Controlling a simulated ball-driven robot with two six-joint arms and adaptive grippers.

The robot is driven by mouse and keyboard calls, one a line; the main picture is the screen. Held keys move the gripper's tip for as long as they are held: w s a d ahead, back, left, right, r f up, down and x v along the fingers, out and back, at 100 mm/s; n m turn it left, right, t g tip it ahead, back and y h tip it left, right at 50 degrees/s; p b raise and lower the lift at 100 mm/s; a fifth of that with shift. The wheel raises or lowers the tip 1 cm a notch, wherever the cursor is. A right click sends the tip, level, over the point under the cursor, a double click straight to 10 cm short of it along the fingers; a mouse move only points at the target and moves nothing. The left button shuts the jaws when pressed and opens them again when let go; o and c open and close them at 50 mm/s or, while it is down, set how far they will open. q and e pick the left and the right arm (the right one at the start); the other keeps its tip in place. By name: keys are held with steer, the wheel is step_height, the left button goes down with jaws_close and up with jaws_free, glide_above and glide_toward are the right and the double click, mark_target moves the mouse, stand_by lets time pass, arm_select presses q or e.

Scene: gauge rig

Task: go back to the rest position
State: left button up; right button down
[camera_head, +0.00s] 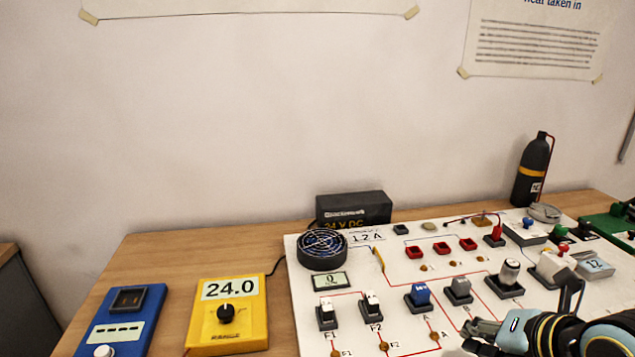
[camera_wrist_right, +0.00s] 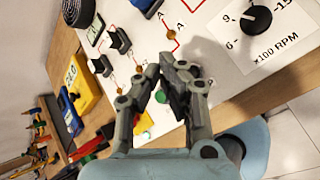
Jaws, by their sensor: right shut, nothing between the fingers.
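My right gripper (camera_head: 482,335) comes in from the lower right corner of the head view, over the front right part of the white panel (camera_head: 310,293). In the right wrist view my right gripper (camera_wrist_right: 168,68) has its fingertips together, with nothing between them. It is above the panel's front edge, near the red line marked A. The fingertips look clear of the switches. My left gripper is in neither view.
A yellow meter (camera_head: 249,331) reading 24.0 and a blue box (camera_head: 140,327) stand left of the panel. A black fan (camera_head: 322,250), fuse holders, switches and red sockets sit on the panel. Behind are a 24 V DC supply (camera_head: 355,207) and a black bottle (camera_head: 531,172).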

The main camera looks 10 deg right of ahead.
steer(key=s+r+m+g+h, duration=0.1)
steer(key=s+r+m+g, duration=0.1)
steer(key=s+m, duration=0.9)
steer(key=s+r+m+g+h, duration=0.1)
steer(key=s+r+m+g, duration=0.15)
steer(key=s+m, duration=0.85)
steer(key=d+f+m+g+b, duration=0.1)
steer(key=d+f+m+b, duration=0.3)
steer(key=f, duration=1.5)
steer(key=a+f+m+g+b, duration=0.1)
steer(key=f+b, duration=0.5)
steer(key=f, duration=1.3)
steer(key=s+f+b, duration=0.3)
steer(key=s+f, duration=0.5)
steer(key=f, duration=0.3)
steer(key=s+f+g+b, duration=0.1)
steer(key=s+f+b, duration=0.2)
steer(key=s+f, duration=0.6)
step_height(320, 180, down, 2)
steer(key=shift+d+b, duration=0.3)
steer(key=shift+d, duration=0.15)
